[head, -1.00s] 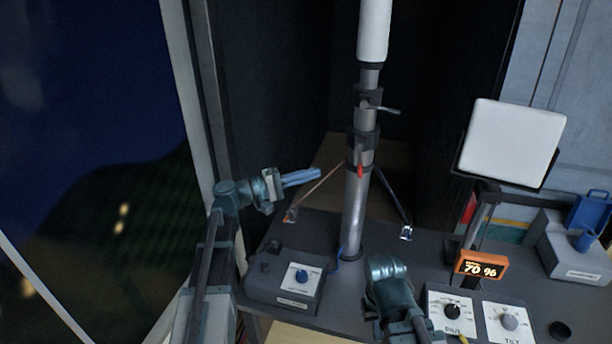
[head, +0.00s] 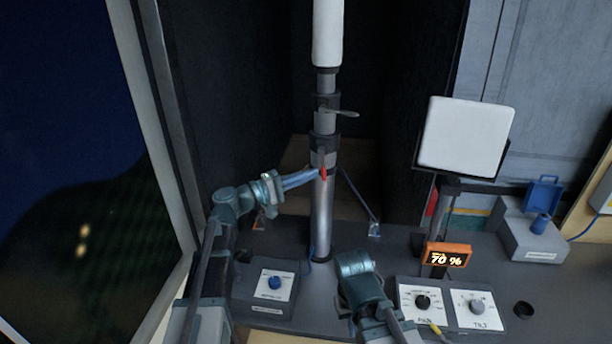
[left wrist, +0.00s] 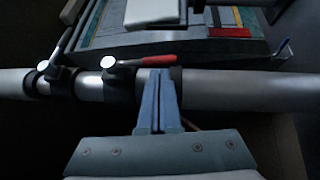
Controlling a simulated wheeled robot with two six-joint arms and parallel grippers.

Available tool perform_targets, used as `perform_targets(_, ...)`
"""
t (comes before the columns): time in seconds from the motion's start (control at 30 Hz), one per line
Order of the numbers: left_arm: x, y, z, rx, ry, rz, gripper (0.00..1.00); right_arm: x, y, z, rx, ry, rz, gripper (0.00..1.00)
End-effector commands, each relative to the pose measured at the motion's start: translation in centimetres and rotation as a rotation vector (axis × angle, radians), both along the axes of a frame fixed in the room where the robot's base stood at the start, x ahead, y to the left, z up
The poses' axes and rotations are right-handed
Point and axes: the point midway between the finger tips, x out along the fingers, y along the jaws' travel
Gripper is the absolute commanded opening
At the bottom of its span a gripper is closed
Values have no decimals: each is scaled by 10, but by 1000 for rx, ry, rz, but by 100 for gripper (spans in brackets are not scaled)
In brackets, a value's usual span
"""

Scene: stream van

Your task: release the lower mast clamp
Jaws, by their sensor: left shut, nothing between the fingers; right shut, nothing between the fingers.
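The mast (head: 322,215) stands upright on the bench. Its lower clamp (head: 323,143) has a red lever (head: 323,173) hanging down in the head view. In the left wrist view the mast lies across the picture, and the red lever (left wrist: 150,61) runs along it from the lower clamp (left wrist: 118,84). My left gripper (head: 316,174) is shut and empty. Its fingertips (left wrist: 158,74) are right beside the red lever; I cannot tell whether they touch it. My right gripper (head: 356,262) is shut, low in front of the mast, its fingertips hard to make out.
The upper clamp (head: 325,102) has a grey lever (head: 341,113) pointing right. A control box (head: 264,291) with a blue knob sits at the mast's lower left. A display (head: 447,256) reads 70 % at right, near a white panel (head: 465,137) and two dials.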

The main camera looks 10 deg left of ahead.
Motion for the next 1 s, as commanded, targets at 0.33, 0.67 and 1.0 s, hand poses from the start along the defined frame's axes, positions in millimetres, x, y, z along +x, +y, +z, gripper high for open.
perform_targets(0.33, 0, -4, -4, -50, 2, 1, 0, 0, 0, -13, 0, 0, 0, 0)
perform_targets(0.67, 0, -8, -7, -110, 3, 0, 0, 0, 0, -26, 0, 0, 0, 0)
perform_targets(1.0, -2, -27, -17, -328, 11, -3, 0, 0, 0, -74, 0, 0, 0, 0)
